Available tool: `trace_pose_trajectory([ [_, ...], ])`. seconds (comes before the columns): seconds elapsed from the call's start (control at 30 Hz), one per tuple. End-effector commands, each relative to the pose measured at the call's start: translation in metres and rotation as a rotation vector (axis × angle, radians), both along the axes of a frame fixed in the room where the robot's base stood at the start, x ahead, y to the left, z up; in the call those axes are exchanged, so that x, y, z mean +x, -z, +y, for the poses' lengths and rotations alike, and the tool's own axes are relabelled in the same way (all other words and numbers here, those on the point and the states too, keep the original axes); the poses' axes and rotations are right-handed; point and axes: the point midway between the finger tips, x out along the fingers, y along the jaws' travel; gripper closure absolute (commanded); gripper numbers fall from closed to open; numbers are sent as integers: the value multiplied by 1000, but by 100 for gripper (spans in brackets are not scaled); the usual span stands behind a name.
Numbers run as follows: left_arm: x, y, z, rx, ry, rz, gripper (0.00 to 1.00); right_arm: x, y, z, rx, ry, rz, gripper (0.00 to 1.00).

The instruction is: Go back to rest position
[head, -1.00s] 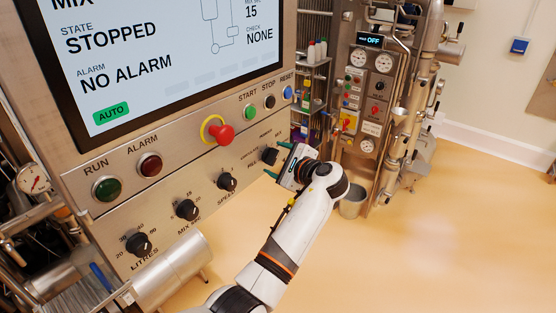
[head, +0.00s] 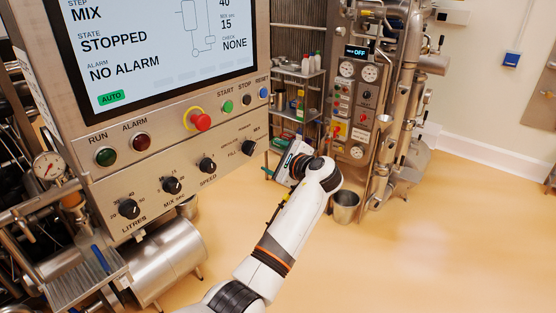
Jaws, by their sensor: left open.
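My left gripper (head: 273,160) is at the end of the white arm that rises from the bottom middle. Its green fingertips are apart and I see nothing between them. It is just right of the rightmost knob (head: 249,148) on the control panel (head: 185,148), apart from it. The screen (head: 160,45) above reads MIX, STOPPED, NO ALARM and AUTO. My right gripper does not show.
The panel has a red stop button (head: 201,121) and several knobs. A steel cylinder (head: 165,260) lies below it. A shelf (head: 298,72) with bottles and a piped machine (head: 365,90) stand behind. A bucket (head: 345,207) is on the floor. The floor at right is clear.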

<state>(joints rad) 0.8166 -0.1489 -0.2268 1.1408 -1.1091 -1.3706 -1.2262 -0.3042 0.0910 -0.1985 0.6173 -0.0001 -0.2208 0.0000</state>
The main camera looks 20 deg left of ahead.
Motion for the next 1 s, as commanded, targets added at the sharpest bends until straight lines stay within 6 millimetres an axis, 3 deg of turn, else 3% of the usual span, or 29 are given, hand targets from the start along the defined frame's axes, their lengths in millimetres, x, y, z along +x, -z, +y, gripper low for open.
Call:
trace_pose_trajectory([
  [0.27,0,4,0,-2,2,2,35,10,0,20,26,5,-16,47],
  [0.37,0,28,0,-21,15,14,35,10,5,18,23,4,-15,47],
  [0.47,-1,82,-2,-77,46,38,35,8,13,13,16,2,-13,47],
  [0.67,-25,233,-8,-269,104,96,35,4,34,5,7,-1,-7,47],
  [0.87,-79,377,-15,-501,99,146,35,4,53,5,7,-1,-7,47],
  [1.0,-133,471,-19,-669,50,174,35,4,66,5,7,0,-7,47],
])
